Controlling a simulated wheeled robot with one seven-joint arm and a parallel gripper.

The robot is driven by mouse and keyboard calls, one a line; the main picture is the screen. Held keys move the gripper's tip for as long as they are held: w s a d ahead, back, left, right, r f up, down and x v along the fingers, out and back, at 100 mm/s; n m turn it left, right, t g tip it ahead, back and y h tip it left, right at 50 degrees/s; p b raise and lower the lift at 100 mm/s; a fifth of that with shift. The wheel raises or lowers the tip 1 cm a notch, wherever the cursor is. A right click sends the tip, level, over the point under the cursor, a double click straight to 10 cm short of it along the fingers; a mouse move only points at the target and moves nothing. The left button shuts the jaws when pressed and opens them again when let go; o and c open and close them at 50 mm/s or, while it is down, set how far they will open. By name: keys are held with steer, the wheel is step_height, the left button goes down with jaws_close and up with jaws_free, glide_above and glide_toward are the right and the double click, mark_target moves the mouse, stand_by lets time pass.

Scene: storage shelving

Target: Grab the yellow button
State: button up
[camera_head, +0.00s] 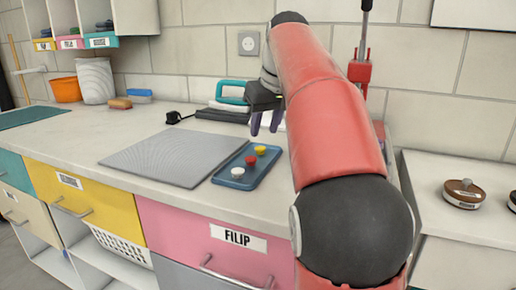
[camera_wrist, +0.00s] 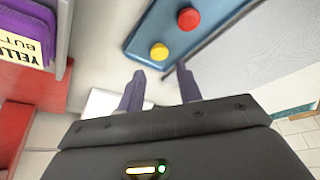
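The yellow button (camera_head: 260,150) lies at the far end of a small blue tray (camera_head: 221,178) on the counter. In the wrist view the yellow button (camera_wrist: 159,51) is just ahead of the fingertips, near the tray's edge. My gripper (camera_head: 266,130) is above the counter near the tray's far end. In the wrist view my gripper (camera_wrist: 160,72) has its two purple fingers apart with nothing between them. A red button (camera_head: 250,160) and a white button (camera_head: 238,173) are also on the tray.
A grey mat (camera_head: 175,153) lies left of the tray. In the wrist view, a purple object with a partly visible label (camera_wrist: 22,30) is at the upper left.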

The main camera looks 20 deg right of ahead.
mark_target(260, 147)
steer(key=x, duration=0.5)
steer(key=shift+s+f, duration=0.1)
steer(key=shift+s, duration=0.1)
steer(key=c, duration=0.7)
